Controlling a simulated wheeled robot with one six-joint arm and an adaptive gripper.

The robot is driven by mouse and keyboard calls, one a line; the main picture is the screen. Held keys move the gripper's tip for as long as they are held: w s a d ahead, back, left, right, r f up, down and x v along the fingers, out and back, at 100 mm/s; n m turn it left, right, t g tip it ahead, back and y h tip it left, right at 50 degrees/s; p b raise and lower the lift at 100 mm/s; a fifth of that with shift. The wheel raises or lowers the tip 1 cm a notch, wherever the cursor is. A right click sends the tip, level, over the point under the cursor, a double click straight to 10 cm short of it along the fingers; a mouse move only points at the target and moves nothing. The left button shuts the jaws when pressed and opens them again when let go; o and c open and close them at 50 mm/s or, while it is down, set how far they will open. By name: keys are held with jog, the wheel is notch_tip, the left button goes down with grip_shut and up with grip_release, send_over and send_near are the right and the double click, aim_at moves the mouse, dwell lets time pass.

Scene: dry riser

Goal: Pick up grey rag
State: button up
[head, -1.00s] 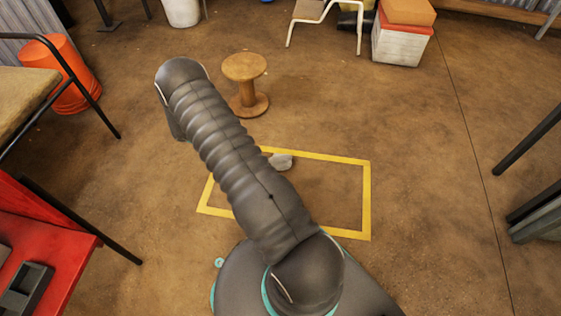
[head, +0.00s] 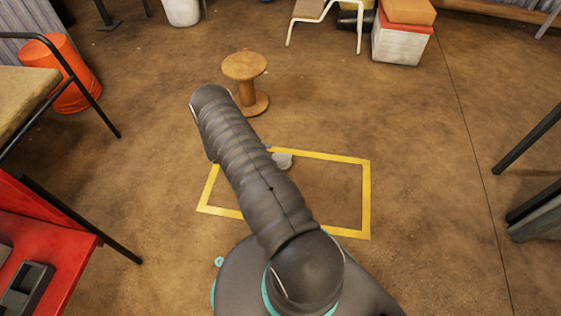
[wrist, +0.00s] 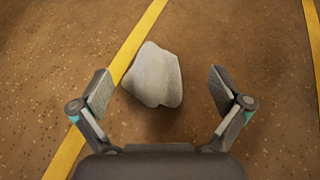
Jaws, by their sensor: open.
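The grey rag (wrist: 154,77) lies crumpled on the brown floor in the wrist view, beside the yellow tape line and touching or nearly touching it. In the head view the rag (head: 283,160) shows just right of my arm, by the far edge of the yellow rectangle; part of it may be hidden by my arm. My gripper (wrist: 160,90) is open in the wrist view, its two fingers apart on the left and right of the rag. The rag sits between and slightly beyond the fingertips, with nothing held.
A yellow tape rectangle (head: 366,200) marks the floor. A wooden spool stool (head: 246,68) stands beyond my arm. A red bench (head: 50,245) and an orange bucket (head: 66,80) are at the left. Dark legs (head: 530,140) stand at the right. Floor right of the rectangle is clear.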

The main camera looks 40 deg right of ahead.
aim_at(282, 158)
jog(key=shift+w+f+x, duration=0.1)
jog(key=shift+f+x, duration=0.05)
jog(key=shift+x, duration=0.8)
jog(key=shift+w+f+x, duration=0.1)
jog(key=shift+f+x, duration=0.05)
jog(key=shift+x, duration=0.75)
jog(key=shift+w+f+x, duration=0.1)
jog(key=shift+f+x, duration=0.05)
jog(key=shift+x, duration=0.8)
jog(key=shift+a+r, duration=0.1)
jog(key=c, duration=1.1)
